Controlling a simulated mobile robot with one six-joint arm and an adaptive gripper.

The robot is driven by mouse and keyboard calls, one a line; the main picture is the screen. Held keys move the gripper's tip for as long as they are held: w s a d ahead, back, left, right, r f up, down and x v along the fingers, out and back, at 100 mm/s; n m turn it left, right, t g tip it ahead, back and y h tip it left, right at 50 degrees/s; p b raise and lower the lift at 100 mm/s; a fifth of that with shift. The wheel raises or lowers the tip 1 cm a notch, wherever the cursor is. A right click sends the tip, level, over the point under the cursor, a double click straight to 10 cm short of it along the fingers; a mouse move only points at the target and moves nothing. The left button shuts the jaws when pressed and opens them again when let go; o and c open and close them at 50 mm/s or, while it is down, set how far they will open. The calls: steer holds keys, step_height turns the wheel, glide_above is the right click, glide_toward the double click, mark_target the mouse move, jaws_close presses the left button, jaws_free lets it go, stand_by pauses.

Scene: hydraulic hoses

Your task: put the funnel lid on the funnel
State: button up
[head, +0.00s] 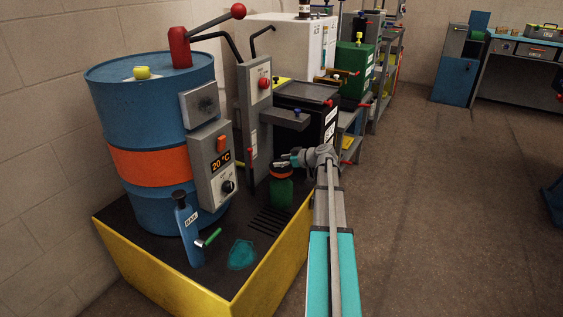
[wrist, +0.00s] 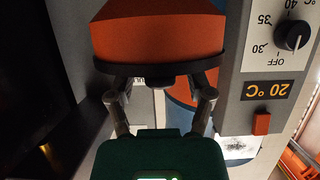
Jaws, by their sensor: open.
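The orange funnel (head: 281,176) sits on a green container (head: 281,194) on the dark platform top. In the wrist view, which is upside down, the orange funnel (wrist: 158,35) widens to the black funnel lid (wrist: 160,69). The lid lies against the funnel's wide rim and looks level, with its small knob facing my gripper. My gripper (wrist: 160,95) is open, one finger on each side of the knob and apart from it. In the head view my gripper (head: 284,161) is just above the lid, hiding part of it.
A blue drum (head: 150,110) with an orange band and a grey control box (head: 212,165) stands to the left. A blue bottle (head: 187,230) and a teal patch (head: 242,254) are on the yellow-sided platform (head: 150,270). Grey and black machines stand behind.

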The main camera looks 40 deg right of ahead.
steer(key=shift+r, duration=0.15)
steer(key=shift+s+d+r+p, duration=0.2)
steer(key=shift+s+r+p, duration=0.1)
steer(key=shift+s+p, duration=0.2)
steer(key=p+v, duration=0.4)
steer(key=v, duration=0.6)
steer(key=shift+s+r, duration=0.15)
steer(key=shift+s, duration=0.2)
steer(key=shift+w, duration=0.1)
steer(key=m+g+h, duration=0.2)
steer(key=m+g, duration=0.1)
steer(key=g, duration=0.8)
glide_toward(212, 238)
steer(key=x, duration=0.6)
steer(key=shift+f, duration=0.3)
steer(key=s+a+f+m+g+h, duration=0.1)
steer(key=s+a+h, duration=0.2)
steer(key=s+a, duration=0.3)
steer(key=shift+a+m+g, duration=0.3)
steer(key=shift+a, duration=1.25)
